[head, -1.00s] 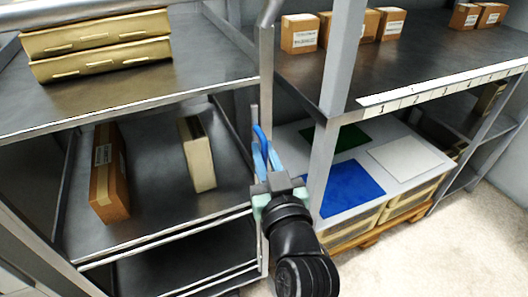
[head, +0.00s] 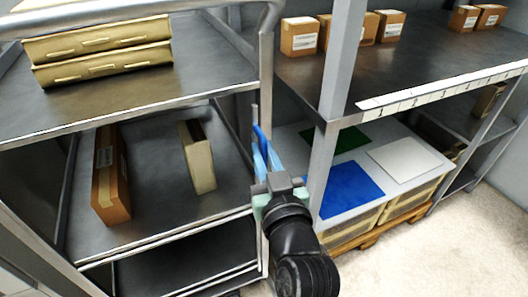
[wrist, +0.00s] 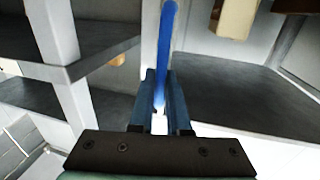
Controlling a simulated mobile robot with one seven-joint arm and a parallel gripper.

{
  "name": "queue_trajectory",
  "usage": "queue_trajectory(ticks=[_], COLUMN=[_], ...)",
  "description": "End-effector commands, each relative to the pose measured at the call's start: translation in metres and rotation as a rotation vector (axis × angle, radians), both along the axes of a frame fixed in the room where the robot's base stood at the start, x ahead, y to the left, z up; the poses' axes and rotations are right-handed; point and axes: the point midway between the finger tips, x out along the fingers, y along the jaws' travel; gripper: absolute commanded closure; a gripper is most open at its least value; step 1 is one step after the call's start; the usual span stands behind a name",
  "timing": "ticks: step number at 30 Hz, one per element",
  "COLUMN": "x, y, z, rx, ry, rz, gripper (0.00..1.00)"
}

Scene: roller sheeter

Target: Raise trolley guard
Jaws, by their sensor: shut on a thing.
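The trolley (head: 150,105) stands at the left in the head view, with grey metal shelves and a rounded bar (head: 130,8) along the top of the picture. My gripper (head: 266,162) is beside the trolley's right front post (head: 266,75). It is shut on a narrow blue strip (head: 261,138) that stands up between its fingers. In the wrist view the blue strip (wrist: 166,45) runs up from between the fingers (wrist: 159,103). I cannot tell which part is the guard, or whether the blue strip belongs to it. The strip's lower end is hidden by the fingers.
Flat boxes (head: 100,50) lie on the trolley's upper shelf; a brown box (head: 110,178) and a tan box (head: 197,158) stand below. At right, a rack post (head: 335,90) stands close to my gripper. Small cartons (head: 299,37) sit on the rack. Coloured sheets (head: 350,188) lie lower.

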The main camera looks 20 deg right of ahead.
Motion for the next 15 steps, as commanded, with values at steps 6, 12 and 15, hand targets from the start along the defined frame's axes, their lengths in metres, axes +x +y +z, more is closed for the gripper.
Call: queue_trajectory(ticks=[6, 12, 15], x=[0.000, 0.000, 0.000], y=[0.000, 0.000, -0.001], z=[0.042, 0.050, 0.050], rx=[-0.004, -0.004, -0.005], ry=[-0.010, -0.013, -0.015], rz=[0.000, -0.001, -0.002], gripper=[1.00, 1.00, 1.00])
